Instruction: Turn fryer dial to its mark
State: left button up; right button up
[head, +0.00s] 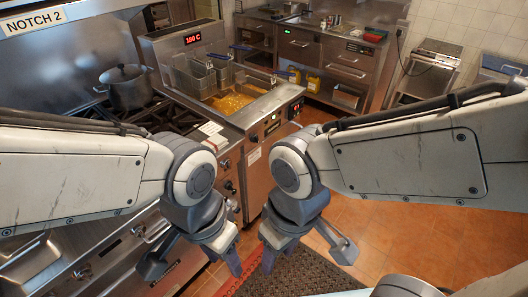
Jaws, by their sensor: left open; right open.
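The fryer (262,172) stands at centre, with frying baskets (190,76) over golden oil and a red "180 C" readout behind. Its front control panel (280,119) carries small dark knobs, a red display and lit green and red spots. A dark round knob (254,139) shows at the panel's left end; its pointer and marks are too small to read. My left gripper (229,262) and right gripper (273,257) are open, pointing down in front of the fryer, apart from the panel. Both look empty.
A range with a lidded pot (127,86) stands left of the fryer, with more knobs along its front. A dark floor mat (300,274) lies below my grippers. Steel counters (325,55) line the back. Tiled floor (365,225) at right is clear.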

aim_at(254, 138)
jog(key=z, duration=1.55)
jog(key=i, duration=1)
jog(key=u, duration=1.9)
